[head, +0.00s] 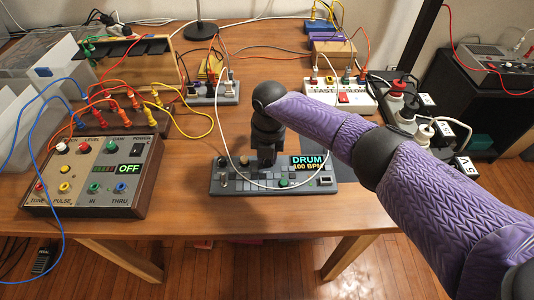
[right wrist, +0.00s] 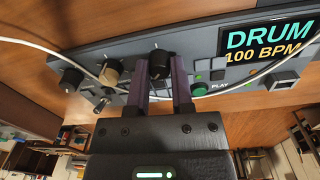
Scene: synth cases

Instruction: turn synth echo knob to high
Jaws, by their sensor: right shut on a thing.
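The drum machine (head: 230,187) is a grey box with knobs, pads and a screen reading DRUM 100 BPM. My right gripper (head: 266,166) reaches down onto it from above, left of the screen. In the right wrist view, the fingers of my right gripper (right wrist: 161,88) are shut on a black knob (right wrist: 160,62) with a white mark. I cannot read a label on this knob, so I cannot tell whether it is the echo knob. A tan knob (right wrist: 112,72) and another black knob (right wrist: 71,79) sit left of it. My left gripper is not in view.
A white cable (right wrist: 40,44) loops over the drum machine, close to my fingers. A synth box (head: 98,172) reading OFF, with coloured cables, stands at the left. Power strips (head: 339,97) lie at the back. The table (head: 180,208) is bare between both devices.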

